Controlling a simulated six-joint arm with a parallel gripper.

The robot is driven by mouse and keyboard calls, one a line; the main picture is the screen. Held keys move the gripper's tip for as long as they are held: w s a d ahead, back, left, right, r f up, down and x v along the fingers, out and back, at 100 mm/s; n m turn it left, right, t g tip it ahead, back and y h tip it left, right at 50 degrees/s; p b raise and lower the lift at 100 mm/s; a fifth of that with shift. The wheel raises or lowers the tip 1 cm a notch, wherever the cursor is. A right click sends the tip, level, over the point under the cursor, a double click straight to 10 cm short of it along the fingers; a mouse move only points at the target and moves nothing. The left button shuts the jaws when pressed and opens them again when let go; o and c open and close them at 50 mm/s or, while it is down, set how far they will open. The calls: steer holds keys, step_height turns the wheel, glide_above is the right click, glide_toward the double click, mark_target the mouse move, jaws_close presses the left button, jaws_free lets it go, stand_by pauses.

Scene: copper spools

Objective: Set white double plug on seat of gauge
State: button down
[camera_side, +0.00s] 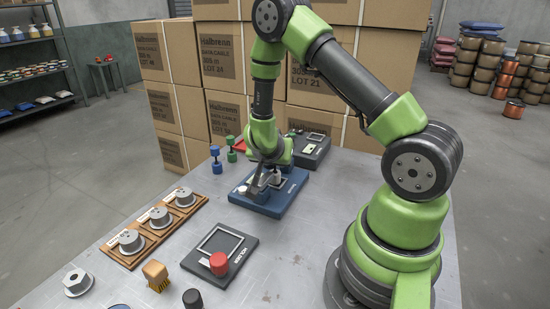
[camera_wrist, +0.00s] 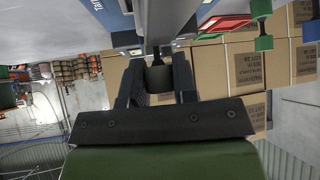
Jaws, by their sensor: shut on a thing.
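The blue gauge (camera_side: 262,208) stands near the middle of the table, with grey metal parts on its top. My gripper (camera_side: 257,187) is low over it, and its fingers cover part of the gauge. In the wrist view my gripper (camera_wrist: 157,82) is shut on a small double-ended plug (camera_wrist: 157,77), which looks dark grey in shadow there. It lies close to the gauge's grey metal part (camera_wrist: 168,14); I cannot tell whether they touch. The blue base also shows in the wrist view (camera_wrist: 112,17). The seat is hidden.
Blue (camera_side: 215,160) and green (camera_side: 231,150) double plugs stand left of the gauge. A dark device (camera_side: 312,153) is behind it. Cartons (camera_side: 225,110) stack behind.

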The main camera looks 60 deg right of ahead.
steer(key=shift+f, duration=0.3)
steer(key=c, duration=0.9)
jaws_free()
